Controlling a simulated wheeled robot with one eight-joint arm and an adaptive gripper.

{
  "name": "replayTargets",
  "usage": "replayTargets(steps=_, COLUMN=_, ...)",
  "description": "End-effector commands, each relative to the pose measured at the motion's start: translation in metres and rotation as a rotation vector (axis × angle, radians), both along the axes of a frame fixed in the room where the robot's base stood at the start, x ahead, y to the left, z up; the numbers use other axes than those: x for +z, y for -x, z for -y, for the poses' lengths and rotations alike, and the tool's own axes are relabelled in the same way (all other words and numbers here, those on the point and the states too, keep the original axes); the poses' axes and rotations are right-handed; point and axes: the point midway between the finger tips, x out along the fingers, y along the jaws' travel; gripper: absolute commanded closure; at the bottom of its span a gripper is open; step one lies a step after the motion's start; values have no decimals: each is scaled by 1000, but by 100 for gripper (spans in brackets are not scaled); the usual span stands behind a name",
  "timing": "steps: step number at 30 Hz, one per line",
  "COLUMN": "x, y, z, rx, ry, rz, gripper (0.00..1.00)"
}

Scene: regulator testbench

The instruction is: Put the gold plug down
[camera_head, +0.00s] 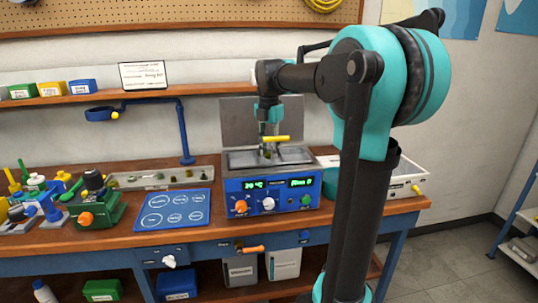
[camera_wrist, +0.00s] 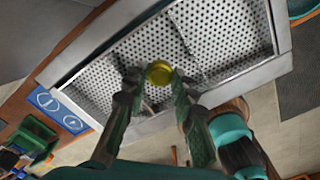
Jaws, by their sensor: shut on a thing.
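The gold plug (camera_wrist: 159,73) shows as a round, shiny yellow end between the fingertips in the wrist view. My gripper (camera_wrist: 156,84) is shut on it. Below is the perforated metal floor of a basin (camera_wrist: 232,35), with a pale metal rim around it. In the head view my gripper (camera_head: 268,148) points down over the basin of the blue bench unit (camera_head: 270,193). The plug is too small to make out surely there. I cannot tell whether it touches the basin floor.
A yellow bar (camera_head: 276,138) shows by my gripper. The unit's grey lid (camera_head: 252,122) stands raised behind. A blue mat (camera_head: 175,210) with printed circles and a metal tray (camera_head: 160,179) lie to the left. A green fixture (camera_head: 95,210) stands farther left. A white tray (camera_head: 408,178) is at the right.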

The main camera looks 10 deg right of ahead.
Motion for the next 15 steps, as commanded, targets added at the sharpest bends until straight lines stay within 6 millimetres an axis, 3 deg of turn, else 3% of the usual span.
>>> replayTargets(steps=4, x=-19, y=0, z=0, rx=0, ry=0, rz=0, gripper=100)
replayTargets(steps=15, x=-23, y=0, z=0, rx=0, ry=0, rz=0, gripper=100)
